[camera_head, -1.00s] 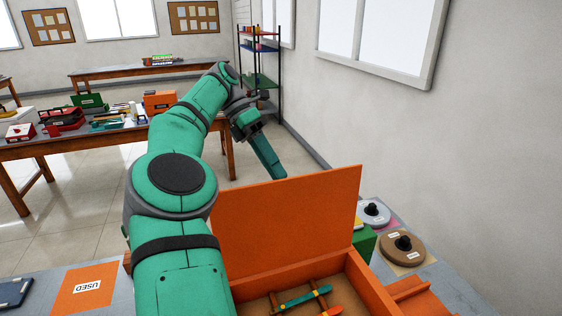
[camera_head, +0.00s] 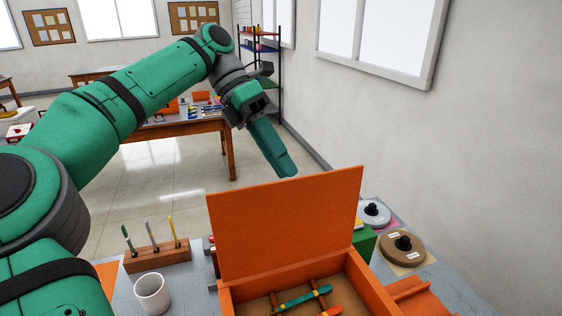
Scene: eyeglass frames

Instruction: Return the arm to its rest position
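My green arm (camera_head: 130,100) reaches from the lower left up to the upper middle of the head view, then bends down to the right. My gripper (camera_head: 272,148) points down in the air behind the raised lid of an orange box. Long teal finger pieces show at its end. They look close together, but I cannot tell whether they are shut or whether anything is between them.
The orange box (camera_head: 363,285) stands open at the front, its lid (camera_head: 288,222) upright, with coloured eyeglass frames (camera_head: 305,298) inside. A white cup (camera_head: 152,293) and a wooden tool holder (camera_head: 157,257) stand to its left. Labelled round lids (camera_head: 402,251) lie to its right, near the wall.

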